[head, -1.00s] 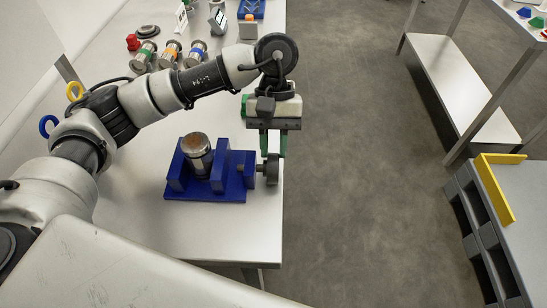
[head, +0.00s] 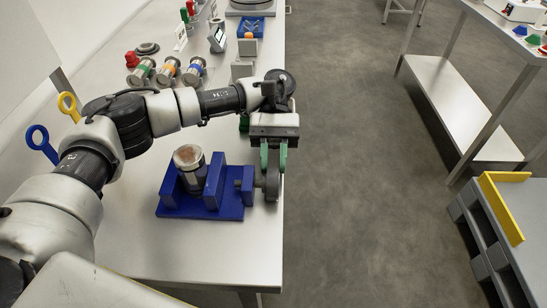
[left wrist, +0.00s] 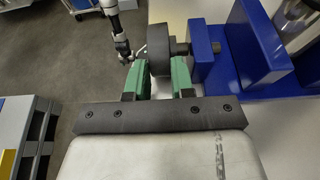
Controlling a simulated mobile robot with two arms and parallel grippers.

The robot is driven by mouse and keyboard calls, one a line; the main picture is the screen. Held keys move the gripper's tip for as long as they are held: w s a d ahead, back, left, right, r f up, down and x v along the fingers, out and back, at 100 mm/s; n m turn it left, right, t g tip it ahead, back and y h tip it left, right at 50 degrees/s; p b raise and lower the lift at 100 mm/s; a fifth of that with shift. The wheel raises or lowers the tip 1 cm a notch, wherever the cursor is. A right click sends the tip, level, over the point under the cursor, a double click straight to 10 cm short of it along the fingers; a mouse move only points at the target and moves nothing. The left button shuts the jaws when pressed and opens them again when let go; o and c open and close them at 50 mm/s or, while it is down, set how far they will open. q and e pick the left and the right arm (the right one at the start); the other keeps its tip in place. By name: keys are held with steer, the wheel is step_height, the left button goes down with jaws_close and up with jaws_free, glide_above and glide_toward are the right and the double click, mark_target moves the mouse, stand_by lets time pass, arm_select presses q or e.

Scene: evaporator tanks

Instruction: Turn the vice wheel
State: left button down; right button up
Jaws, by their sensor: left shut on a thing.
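The blue vice (head: 228,207) stands on the light table near its right edge, with a metal cylinder (head: 190,170) upright between its jaws. In the left wrist view the wheel (left wrist: 158,48) sits between the two green fingers, and the blue vice (left wrist: 245,45) is to the right. A grey arm, seemingly my right, shows small there; its gripper (left wrist: 124,55) is unclear.
Several banded cylinders (head: 167,72), a red-topped item (head: 131,59) and a blue tray (head: 251,27) stand farther back on the table. Open floor (head: 370,190) lies right of the table.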

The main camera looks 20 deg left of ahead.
stand_by(0.5)
arm_select(q)
steer(key=c, duration=1)
jaws_free()
steer(key=shift+f, duration=0.1)
steer(key=shift+o, duration=0.2)
steer(key=shift+r, duration=0.6)
step_height(320, 180, up, 3)
steer(key=shift+r, duration=0.15)
steer(key=s+d+r+b, duration=0.2)
steer(key=d+r, duration=0.4)
steer(key=d, duration=0.5)
steer(key=shift+s+d+r, duration=0.15)
steer(key=shift+s+r, duration=0.1)
steer(key=shift+s, duration=0.25)
